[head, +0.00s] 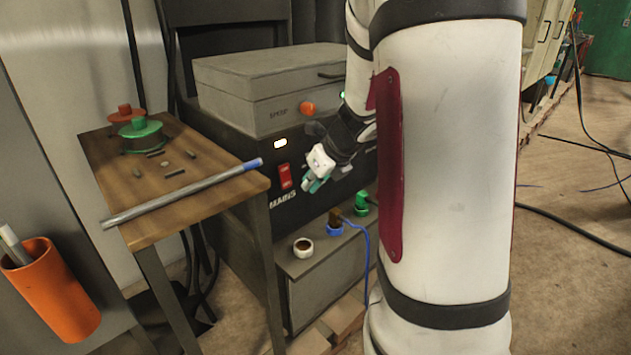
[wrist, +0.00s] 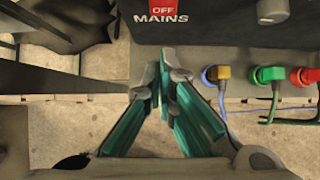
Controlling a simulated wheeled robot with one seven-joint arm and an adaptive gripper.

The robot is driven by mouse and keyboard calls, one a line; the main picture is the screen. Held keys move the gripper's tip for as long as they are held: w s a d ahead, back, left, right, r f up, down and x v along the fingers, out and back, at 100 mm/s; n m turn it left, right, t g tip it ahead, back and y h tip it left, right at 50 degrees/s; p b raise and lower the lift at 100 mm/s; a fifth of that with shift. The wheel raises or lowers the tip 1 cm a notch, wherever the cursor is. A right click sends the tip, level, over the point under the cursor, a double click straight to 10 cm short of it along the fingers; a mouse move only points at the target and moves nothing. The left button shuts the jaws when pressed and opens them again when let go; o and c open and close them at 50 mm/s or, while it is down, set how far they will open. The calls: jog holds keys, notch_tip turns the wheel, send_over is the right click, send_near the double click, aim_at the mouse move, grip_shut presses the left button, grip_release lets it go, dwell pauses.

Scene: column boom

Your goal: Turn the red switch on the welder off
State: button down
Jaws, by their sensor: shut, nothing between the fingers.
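The red switch (head: 285,176) sits on the dark front panel of the welder (head: 335,165), above the MAINS lettering. In the wrist view the lower part of the switch (wrist: 163,8) shows at the top edge, marked OFF; its upper part is cut off there. A lit lamp (head: 280,143) glows above the switch in the head view. My gripper (head: 308,186) is in front of the panel, to the right of the switch in the head view and apart from it. In the wrist view my gripper (wrist: 167,72) has its teal fingers together, empty, below the switch.
A wooden table (head: 215,202) with a blue-ended rod (head: 185,193) and reels stands left of the welder. A grey box (head: 265,85) with an orange knob (head: 307,108) sits on top. Coloured plugs and cables (wrist: 265,75) lie right of my fingers.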

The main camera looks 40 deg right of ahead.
aim_at(285, 176)
jog(key=w+f+b, duration=0.1)
jog(key=w+f, duration=0.2)
jog(key=w, duration=0.2)
jog(key=shift+w+f+b, duration=0.15)
jog(key=shift+w+b, duration=0.2)
jog(key=shift+a+f+b, duration=0.1)
jog(key=shift+b, duration=0.2)
jog(key=t+b, duration=0.1)
jog(key=b, duration=0.2)
jog(key=shift+w+f, duration=0.1)
jog(key=shift+w, duration=0.25)
